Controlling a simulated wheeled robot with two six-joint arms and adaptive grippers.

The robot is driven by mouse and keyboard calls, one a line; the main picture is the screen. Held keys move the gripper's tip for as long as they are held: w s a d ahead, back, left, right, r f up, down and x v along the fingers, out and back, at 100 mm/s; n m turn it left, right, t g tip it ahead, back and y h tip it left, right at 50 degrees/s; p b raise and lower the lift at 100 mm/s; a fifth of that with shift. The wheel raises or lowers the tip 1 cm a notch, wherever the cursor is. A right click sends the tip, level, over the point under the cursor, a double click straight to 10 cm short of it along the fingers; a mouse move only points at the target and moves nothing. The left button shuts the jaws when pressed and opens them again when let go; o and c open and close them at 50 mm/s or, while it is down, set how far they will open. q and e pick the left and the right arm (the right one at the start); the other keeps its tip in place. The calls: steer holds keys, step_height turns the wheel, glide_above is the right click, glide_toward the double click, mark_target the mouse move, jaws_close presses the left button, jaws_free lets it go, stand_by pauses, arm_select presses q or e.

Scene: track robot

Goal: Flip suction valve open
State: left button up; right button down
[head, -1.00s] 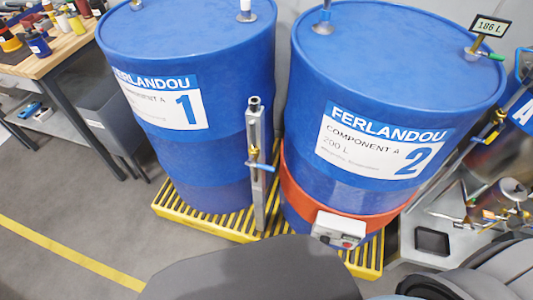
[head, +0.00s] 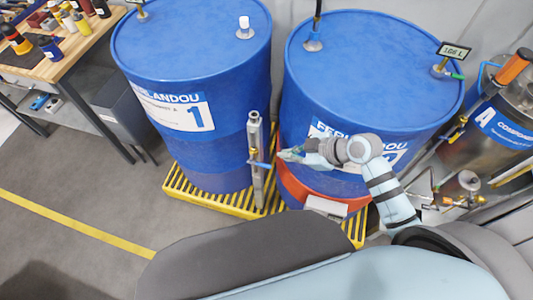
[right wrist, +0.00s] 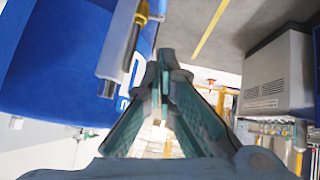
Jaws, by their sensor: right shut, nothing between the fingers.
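A valve with a brass body and a blue lever (head: 259,165) sits on an upright metal post (head: 255,135) between the two blue drums. The lever sticks out sideways from the post. My right gripper (head: 284,154) is just right of the valve, in front of drum 2, shut and empty. In the right wrist view, my right gripper's fingertips (right wrist: 165,60) are together, with the metal post (right wrist: 116,50) and a brass fitting (right wrist: 141,18) beside them at upper left. I cannot tell whether the fingers touch the lever. My left gripper is not in view.
Drum 1 (head: 190,75) and drum 2 (head: 375,65) stand on a yellow slatted pallet (head: 215,191). A steel tank (head: 497,130) with pipes stands at the right. A workbench (head: 62,62) with bottles is at upper left. Grey floor at left is clear.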

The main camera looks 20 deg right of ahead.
steer(key=shift+f, duration=0.3)
steer(key=b, duration=0.2)
glide_above(266, 166)
step_height(266, 166, down, 7)
step_height(266, 166, down, 3)
steer(key=shift+s+r, duration=0.1)
steer(key=shift+d+f, duration=0.1)
steer(key=shift+f, duration=0.35)
